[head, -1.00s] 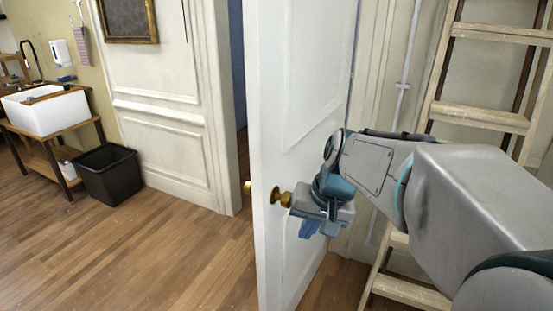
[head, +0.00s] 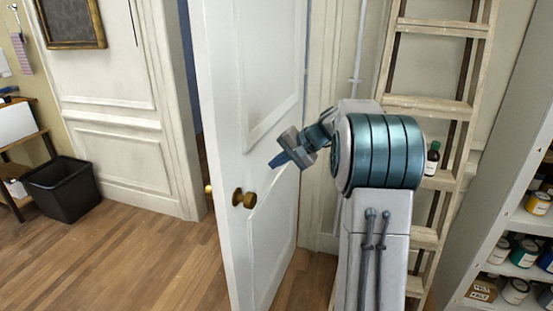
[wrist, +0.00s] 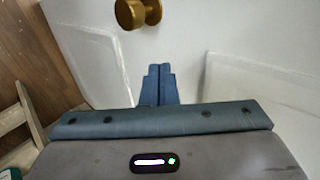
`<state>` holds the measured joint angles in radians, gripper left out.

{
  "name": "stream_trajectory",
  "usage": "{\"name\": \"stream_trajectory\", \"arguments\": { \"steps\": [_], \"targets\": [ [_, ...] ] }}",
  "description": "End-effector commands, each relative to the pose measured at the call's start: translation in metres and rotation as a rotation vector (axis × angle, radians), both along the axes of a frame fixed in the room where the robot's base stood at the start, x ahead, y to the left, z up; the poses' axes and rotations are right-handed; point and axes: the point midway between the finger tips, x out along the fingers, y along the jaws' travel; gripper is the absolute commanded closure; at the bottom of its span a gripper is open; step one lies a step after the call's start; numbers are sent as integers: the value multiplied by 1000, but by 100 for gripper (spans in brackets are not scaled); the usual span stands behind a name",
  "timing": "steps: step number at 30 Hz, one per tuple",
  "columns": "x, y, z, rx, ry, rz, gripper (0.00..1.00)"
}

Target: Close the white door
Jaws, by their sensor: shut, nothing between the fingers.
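The white door (head: 225,100) stands ajar in the head view, with a dark gap between it and the frame on its left. Its brass knob (head: 243,198) is on the near face, close to the free edge. A second knob shows past that edge. My gripper (head: 275,163) is shut and empty, in front of the door face, above and right of the knob. In the wrist view my gripper (wrist: 158,70) points at the white door (wrist: 225,30), with the brass knob (wrist: 138,12) beyond the fingertips. I cannot tell whether the fingertips touch the door.
A wooden ladder (head: 428,107) leans behind my arm. A shelf with paint cans (head: 515,291) stands at the right. A black bin (head: 62,187) is at the left. The wooden floor (head: 140,260) left of the door is clear.

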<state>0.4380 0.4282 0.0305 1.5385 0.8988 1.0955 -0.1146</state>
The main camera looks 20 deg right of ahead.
Motion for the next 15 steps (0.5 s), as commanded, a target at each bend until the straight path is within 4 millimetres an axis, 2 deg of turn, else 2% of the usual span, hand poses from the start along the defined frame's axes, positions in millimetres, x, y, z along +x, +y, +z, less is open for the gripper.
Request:
{"name": "stream_trajectory", "arguments": {
  "steps": [9,15],
  "targets": [
    [31,40,-45,0,5,4,100],
    [50,60,-42,-1,2,2,100]
  ]
}}
